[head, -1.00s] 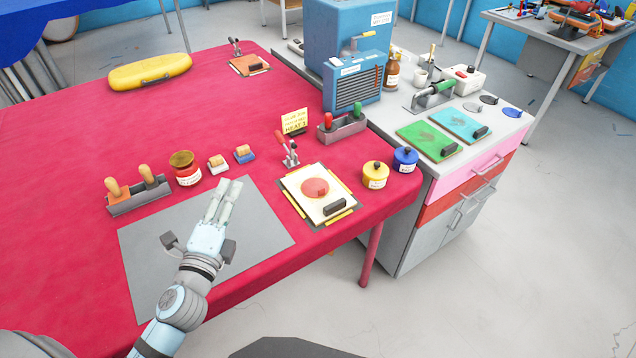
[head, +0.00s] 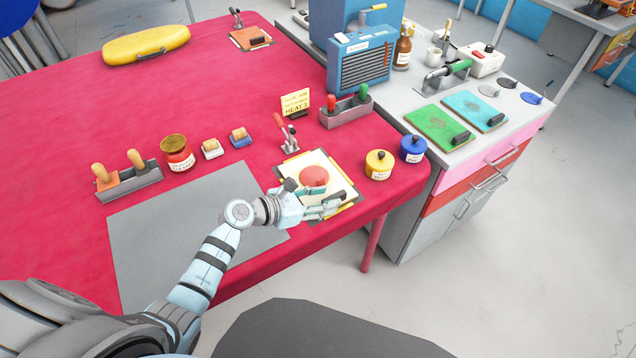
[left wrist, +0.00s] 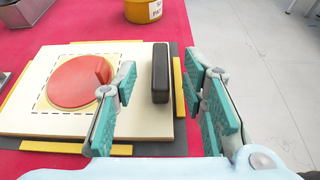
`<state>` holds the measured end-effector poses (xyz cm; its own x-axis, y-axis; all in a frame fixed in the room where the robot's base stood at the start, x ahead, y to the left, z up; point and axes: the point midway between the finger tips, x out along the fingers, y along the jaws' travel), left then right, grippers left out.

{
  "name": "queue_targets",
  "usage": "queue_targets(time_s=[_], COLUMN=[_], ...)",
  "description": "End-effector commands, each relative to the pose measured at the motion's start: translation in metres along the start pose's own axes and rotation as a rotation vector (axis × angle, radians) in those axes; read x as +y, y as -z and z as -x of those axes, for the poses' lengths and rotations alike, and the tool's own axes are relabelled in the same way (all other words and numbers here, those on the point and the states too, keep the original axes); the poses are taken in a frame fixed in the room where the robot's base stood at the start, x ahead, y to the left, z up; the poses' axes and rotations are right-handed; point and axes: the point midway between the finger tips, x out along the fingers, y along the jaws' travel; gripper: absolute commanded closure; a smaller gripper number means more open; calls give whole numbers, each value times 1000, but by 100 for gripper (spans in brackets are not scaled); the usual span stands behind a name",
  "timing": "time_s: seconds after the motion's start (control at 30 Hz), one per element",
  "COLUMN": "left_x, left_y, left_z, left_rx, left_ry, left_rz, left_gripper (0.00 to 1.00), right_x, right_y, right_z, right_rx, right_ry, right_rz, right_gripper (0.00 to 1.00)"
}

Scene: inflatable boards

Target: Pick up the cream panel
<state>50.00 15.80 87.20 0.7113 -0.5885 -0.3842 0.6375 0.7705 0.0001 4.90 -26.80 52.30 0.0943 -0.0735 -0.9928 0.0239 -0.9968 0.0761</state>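The cream panel (head: 318,158) lies flat on a dark pad with yellow edge strips, near the right front corner of the red table. It bears a red disc (head: 313,176) inside a dashed outline, and a black handle. In the left wrist view the panel (left wrist: 25,122) fills the left side, and its upright black handle (left wrist: 161,73) shows between the fingers, beyond their tips. I cannot tell whether a finger touches the panel. My right gripper is out of view.
A red-handled clamp (head: 287,135) stands just behind the panel. Yellow (head: 379,166) and blue (head: 412,149) pots stand to its right. A grey mat (head: 165,235) lies bare to the left. Green (head: 437,128) and cyan (head: 475,110) panels lie on the side counter (head: 425,180).

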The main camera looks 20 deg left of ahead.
Motion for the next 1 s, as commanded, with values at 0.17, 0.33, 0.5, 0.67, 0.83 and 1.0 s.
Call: queue_targets(time_s=[0.17, 0.33, 0.5, 0.67, 0.83, 1.0], left_x=[0, 0, 0, 0, 0, 0], left_y=[1, 0, 0, 0, 0, -4], left_z=[-25, -25, -25, -25, -25, -23], left_rx=[-1, -1, -1, -1, -1, -2], left_ry=[2, 2, 2, 2, 2, 2], left_rz=[0, -1, -1, 0, -1, -1], left_gripper=[62, 62, 87, 100, 100, 100], right_x=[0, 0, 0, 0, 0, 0], right_y=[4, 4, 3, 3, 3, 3], right_z=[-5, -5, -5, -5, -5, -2], right_rx=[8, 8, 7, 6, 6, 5], right_ry=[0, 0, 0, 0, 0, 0], right_rz=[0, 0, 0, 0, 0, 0], right_gripper=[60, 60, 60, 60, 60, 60])
